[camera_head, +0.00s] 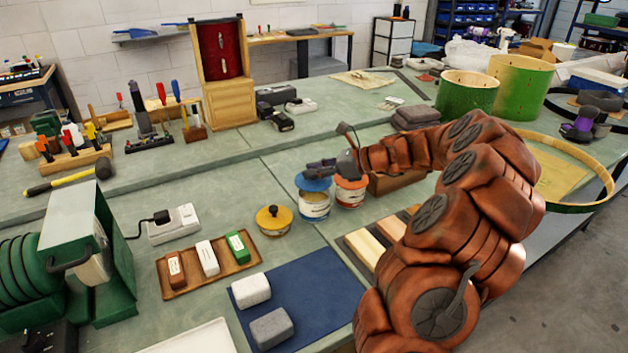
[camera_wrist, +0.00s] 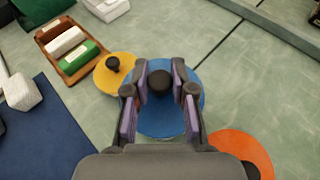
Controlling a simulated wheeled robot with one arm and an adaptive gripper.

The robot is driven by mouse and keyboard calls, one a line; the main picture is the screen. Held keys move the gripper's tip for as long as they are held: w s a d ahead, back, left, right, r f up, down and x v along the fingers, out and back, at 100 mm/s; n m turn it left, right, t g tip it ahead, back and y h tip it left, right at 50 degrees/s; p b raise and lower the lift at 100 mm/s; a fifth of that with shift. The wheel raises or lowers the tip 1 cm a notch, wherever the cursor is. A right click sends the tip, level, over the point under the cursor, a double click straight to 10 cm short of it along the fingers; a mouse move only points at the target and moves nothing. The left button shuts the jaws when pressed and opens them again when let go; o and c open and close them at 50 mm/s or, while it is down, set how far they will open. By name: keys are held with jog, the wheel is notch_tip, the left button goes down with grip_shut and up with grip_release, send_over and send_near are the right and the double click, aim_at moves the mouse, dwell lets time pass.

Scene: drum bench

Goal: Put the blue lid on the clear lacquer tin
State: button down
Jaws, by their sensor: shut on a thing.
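The blue lid (camera_head: 313,182) is at the top of a tin with a white and blue label (camera_head: 315,206) in the head view; I cannot tell whether it is fully seated. My gripper (camera_head: 322,168) is above it, shut on the lid's dark knob. In the wrist view my gripper (camera_wrist: 160,88) has its fingers on both sides of the knob, and the blue lid (camera_wrist: 170,118) spreads out below them and hides the tin. The tin's label is too small to read.
An orange-lidded tin (camera_head: 349,190) stands close on the right and a yellow-lidded tin (camera_head: 272,221) on the left. A wooden tray (camera_head: 182,288) with labelled blocks and a blue mat (camera_head: 318,293) lie nearer. The bench behind the tins is partly clear.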

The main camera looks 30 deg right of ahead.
aim_at(321, 180)
jog(key=shift+f, duration=1.75)
jog(key=shift+f, duration=0.1)
jog(key=c, duration=1)
grip_release()
jog(key=b+v, duration=0.1)
jog(key=v, duration=1.1)
jog(key=shift+r, duration=0.2)
